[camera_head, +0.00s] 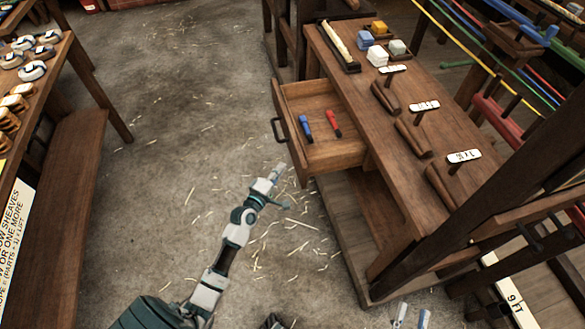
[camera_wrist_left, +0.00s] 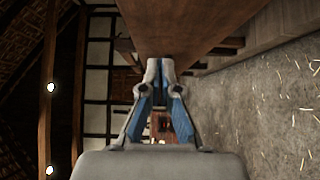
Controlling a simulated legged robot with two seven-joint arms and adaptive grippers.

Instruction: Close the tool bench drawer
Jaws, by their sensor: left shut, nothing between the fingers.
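The tool bench (camera_head: 395,165) stands on the right, and its wooden drawer (camera_head: 345,155) is pulled well out to the left. A dark handle (camera_head: 279,130) is on the drawer's front. A blue tool (camera_head: 306,127) and a red tool (camera_head: 333,123) lie inside. My left gripper (camera_head: 276,172) is shut and empty, just below and left of the drawer front in the picture; whether they touch is unclear. It also shows in the left wrist view (camera_wrist_left: 160,68), close to a wooden surface (camera_wrist_left: 185,25). My right gripper's fingertips (camera_head: 411,316) show apart at the bottom edge.
Blocks (camera_head: 378,57), wooden holders and white labels (camera_head: 425,106) sit on the bench top. A table with several sheaves (camera_head: 33,70) and a lower bench (camera_head: 65,200) stand at left. The straw-strewn floor (camera_head: 180,120) between them is clear. A dark post (camera_head: 510,150) rises at right.

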